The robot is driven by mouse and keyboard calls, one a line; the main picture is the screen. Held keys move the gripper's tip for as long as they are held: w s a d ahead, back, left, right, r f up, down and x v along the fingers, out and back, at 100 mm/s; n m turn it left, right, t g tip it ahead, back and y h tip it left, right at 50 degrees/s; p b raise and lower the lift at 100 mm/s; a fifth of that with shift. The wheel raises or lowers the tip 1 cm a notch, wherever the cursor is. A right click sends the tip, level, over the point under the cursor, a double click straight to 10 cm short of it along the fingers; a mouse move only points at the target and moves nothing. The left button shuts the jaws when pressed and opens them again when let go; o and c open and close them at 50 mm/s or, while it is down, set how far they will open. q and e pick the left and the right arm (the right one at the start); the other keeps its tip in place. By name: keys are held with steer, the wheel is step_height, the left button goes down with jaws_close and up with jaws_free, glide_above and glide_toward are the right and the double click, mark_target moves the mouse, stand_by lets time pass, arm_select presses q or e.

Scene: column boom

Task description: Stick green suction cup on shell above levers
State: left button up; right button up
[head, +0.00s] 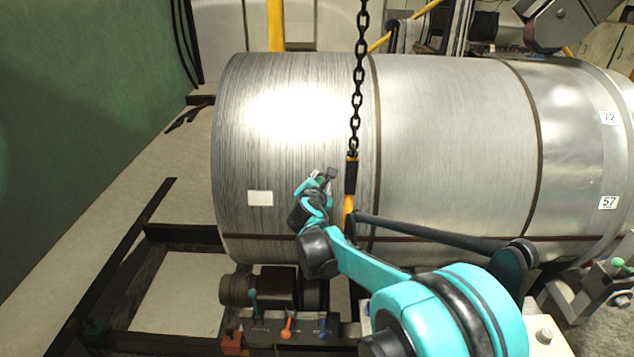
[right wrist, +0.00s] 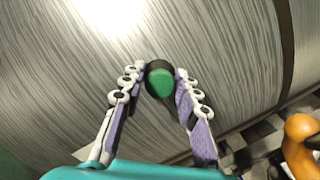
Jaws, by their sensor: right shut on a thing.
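The shell is a large silvery brushed-metal cylinder (head: 450,140) lying on its side across the head view. My right gripper (head: 322,178) is in front of its left part, above the levers and left of the hanging chain. In the right wrist view its two fingers (right wrist: 160,85) close around the green suction cup (right wrist: 159,83), which has a dark rim and is in front of the shell's surface (right wrist: 215,60). I cannot tell whether the cup touches the shell. The green lever (head: 253,301), orange lever (head: 287,328) and blue lever (head: 323,328) stand below the shell. My left gripper is not in view.
A black chain (head: 358,90) with a black and yellow-orange end piece (head: 350,190) hangs close to the right of my right gripper. A dark bar (head: 430,231) runs from there to the right. A white label (head: 260,198) is on the shell to the left.

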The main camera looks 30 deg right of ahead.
steer(key=o, duration=1.1)
steer(key=shift+o, duration=0.2)
steer(key=shift+s+a+r, duration=0.1)
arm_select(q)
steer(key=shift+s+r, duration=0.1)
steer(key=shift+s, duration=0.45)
arm_select(e)
steer(key=v, duration=1.2)
